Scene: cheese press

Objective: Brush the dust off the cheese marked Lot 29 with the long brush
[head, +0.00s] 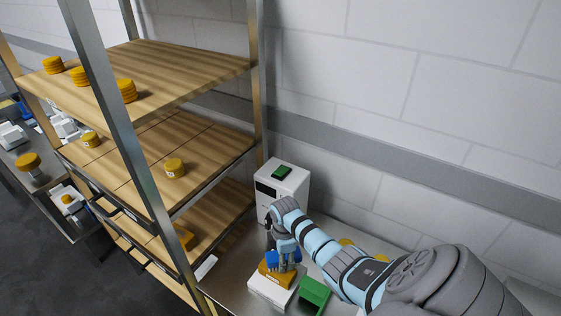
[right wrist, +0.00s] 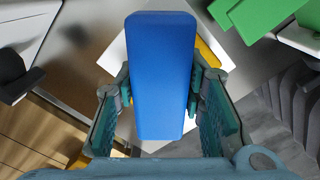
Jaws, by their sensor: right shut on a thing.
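My right gripper (head: 283,250) is shut on a blue block-like thing (head: 272,258), which looks like the brush. In the right wrist view the blue thing (right wrist: 160,75) lies between both fingers of the gripper (right wrist: 160,100) and covers much of what is below. An orange-yellow cheese (head: 275,277) sits right under it on a white block (head: 268,291). I cannot tell whether the bristles touch the cheese. No lot mark is readable. My left gripper is not in view.
A green open holder (head: 314,294) stands just right of the white block. A white box (head: 292,183) with a green pad on top stands behind. A wooden rack (head: 190,65) with several cheeses rises at left. More yellow shows behind my arm.

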